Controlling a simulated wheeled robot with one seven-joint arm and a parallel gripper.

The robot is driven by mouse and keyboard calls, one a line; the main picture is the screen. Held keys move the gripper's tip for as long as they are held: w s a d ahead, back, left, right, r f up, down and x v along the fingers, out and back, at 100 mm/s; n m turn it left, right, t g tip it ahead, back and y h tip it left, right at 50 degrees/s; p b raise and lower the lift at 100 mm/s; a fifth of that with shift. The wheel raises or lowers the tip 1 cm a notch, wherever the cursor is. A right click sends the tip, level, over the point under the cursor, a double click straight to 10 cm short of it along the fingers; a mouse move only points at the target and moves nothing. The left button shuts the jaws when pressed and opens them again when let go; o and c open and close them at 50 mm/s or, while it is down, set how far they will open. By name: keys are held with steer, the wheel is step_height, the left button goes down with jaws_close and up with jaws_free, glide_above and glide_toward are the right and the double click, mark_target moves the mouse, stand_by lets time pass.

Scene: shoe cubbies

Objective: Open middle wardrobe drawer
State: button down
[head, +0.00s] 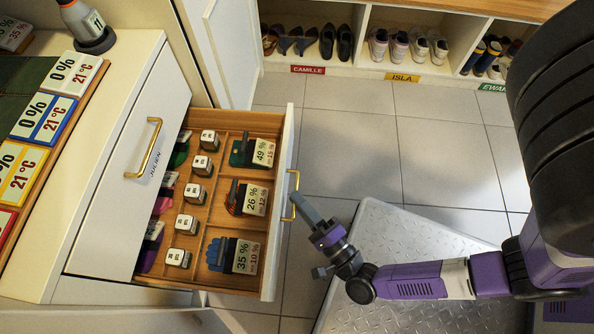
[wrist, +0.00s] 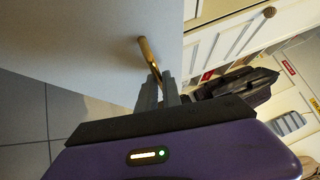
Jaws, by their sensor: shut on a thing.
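The white wardrobe drawer (head: 285,150) below a closed upper drawer front (head: 128,165) is pulled well out, showing a wooden inside with dividers. Its gold bar handle (head: 294,181) is on its right-hand face. My gripper (head: 297,203) is at this handle, shut on it, reaching in from the right. In the wrist view my gripper's fingers (wrist: 157,90) close around the lower end of the gold handle (wrist: 148,52), against the pale drawer front (wrist: 85,45). The upper drawer has its own gold handle (head: 150,148).
The open drawer holds several small white boxes (head: 203,166) and labelled cards (head: 264,151). A metal tread plate (head: 385,240) lies on the floor to the right. Shoe cubbies with name tags (head: 307,69) stand at the back. Tiled floor between is clear (head: 350,140).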

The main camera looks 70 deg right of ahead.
steer(key=shift+f, duration=0.1)
steer(key=c, duration=1.5)
jaws_free()
steer(key=shift+p+v, duration=0.3)
steer(key=shift+v, duration=3.6)
